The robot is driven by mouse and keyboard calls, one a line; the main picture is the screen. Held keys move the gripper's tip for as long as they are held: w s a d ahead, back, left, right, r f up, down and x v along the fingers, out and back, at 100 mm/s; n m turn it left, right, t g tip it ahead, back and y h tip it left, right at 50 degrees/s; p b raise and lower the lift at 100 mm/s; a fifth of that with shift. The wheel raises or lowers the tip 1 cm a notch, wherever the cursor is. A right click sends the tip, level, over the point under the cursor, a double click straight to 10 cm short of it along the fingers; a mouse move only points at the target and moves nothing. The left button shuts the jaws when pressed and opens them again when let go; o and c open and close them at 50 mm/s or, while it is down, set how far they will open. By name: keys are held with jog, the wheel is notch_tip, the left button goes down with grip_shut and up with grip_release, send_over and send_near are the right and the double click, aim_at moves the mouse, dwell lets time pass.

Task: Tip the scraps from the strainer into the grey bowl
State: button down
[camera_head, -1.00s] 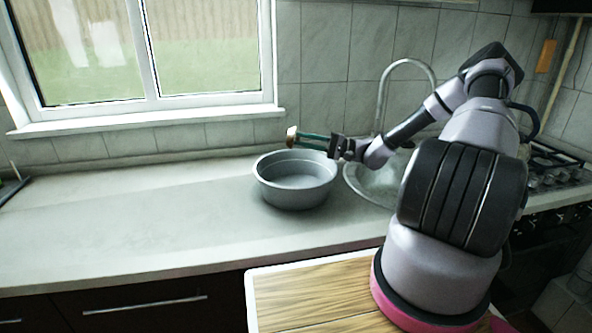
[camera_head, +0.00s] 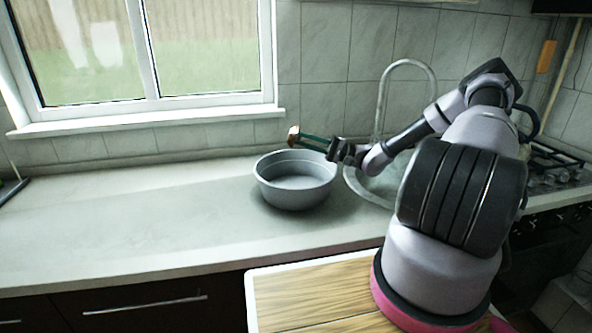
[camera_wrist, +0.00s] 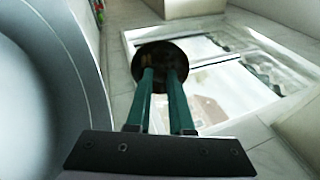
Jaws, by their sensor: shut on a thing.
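The grey bowl (camera_head: 285,201) stands on the counter left of the sink, its opening facing up. It fills the left side of the wrist view (camera_wrist: 28,115). My gripper (camera_head: 306,138), with green fingers, is shut on the strainer (camera_head: 292,136), a small brown and pale piece at the fingertips. It is held above the back rim of the bowl. In the wrist view the strainer (camera_wrist: 158,54) is a dark round disc at the ends of the fingers (camera_wrist: 162,80).
The sink (camera_head: 370,196) with its tall curved tap (camera_head: 381,95) lies right of the bowl. The tiled wall and window (camera_head: 150,60) are behind. The counter (camera_head: 130,220) left of the bowl is clear. A hob (camera_head: 550,170) is at the far right.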

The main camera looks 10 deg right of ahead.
jog(key=shift+d+r+t+y, duration=0.15)
jog(key=shift+r+t+y, duration=0.15)
jog(key=shift+r+y, duration=0.6)
jog(key=shift+s+d+r+y+b, duration=0.15)
jog(key=shift+r+y+b, duration=0.25)
jog(key=shift+y, duration=0.2)
dwell(1.0)
jog(key=shift+r, duration=0.5)
jog(key=shift+r+t+y, duration=0.3)
jog(key=shift+r+y, duration=0.1)
jog(key=shift+r, duration=0.1)
jog(key=shift+r, duration=0.3)
jog(key=shift+r+y, duration=0.4)
jog(key=shift+r, duration=0.25)
